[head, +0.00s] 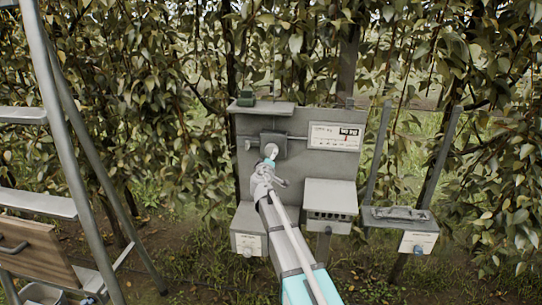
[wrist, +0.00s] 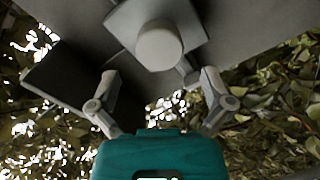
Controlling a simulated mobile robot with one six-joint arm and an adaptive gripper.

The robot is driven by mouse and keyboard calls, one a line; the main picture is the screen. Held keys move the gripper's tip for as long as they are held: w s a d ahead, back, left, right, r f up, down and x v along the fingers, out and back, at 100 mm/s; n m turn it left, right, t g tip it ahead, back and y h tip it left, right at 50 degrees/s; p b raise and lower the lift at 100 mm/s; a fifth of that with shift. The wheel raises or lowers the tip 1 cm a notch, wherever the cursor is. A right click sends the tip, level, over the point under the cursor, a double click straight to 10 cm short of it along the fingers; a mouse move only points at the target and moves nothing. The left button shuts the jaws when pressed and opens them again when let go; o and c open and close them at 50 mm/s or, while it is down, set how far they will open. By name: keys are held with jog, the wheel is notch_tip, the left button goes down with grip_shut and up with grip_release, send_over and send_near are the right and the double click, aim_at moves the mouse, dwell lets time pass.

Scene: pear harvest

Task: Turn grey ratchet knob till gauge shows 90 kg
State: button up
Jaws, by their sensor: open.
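The grey ratchet knob (wrist: 159,45) is a round, light grey cap on a square grey plate (wrist: 190,22) in the wrist view. My gripper (wrist: 160,82) is open and empty, its two fingers apart with the knob ahead and between them. A gap to the knob seems to remain, but its depth is hard to tell. In the head view, my gripper (head: 270,163) is in front of the grey ratchet box (head: 273,145) and hides part of it.
A grey board (head: 305,165) carries the box and gauge. A shelf (head: 262,107) juts out above, and a pale slotted box (head: 329,196) sits lower right. A side shelf (head: 396,216) stands further right, a ladder (head: 68,140) at left. Leafy branches stand behind.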

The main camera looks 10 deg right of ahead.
jog(key=shift+v, duration=1)
jog(key=shift+d, duration=0.1)
jog(key=s+d+f+m+g+h, duration=0.1)
jog(key=s+d+f+m+g, duration=0.4)
jog(key=s, duration=0.4)
jog(key=s+d+f+m+g+h, duration=0.1)
jog(key=s+d+f+m+g, duration=0.3)
jog(key=s+f, duration=0.45)
jog(key=s+a+f+g+y, duration=0.1)
jog(key=s+a+g+y, duration=0.1)
jog(key=s, duration=0.4)
jog(key=s+a+f+g+y, duration=0.2)
jog(key=s+g+y, duration=0.1)
jog(key=s, duration=0.4)
jog(key=s+a+f+n+g+y, duration=0.1)
jog(key=s+a+f+g+y, duration=0.1)
jog(key=s, duration=0.4)
jog(key=shift+s+a+g, duration=0.2)
jog(key=shift+s+g, duration=0.2)
dwell(0.6)
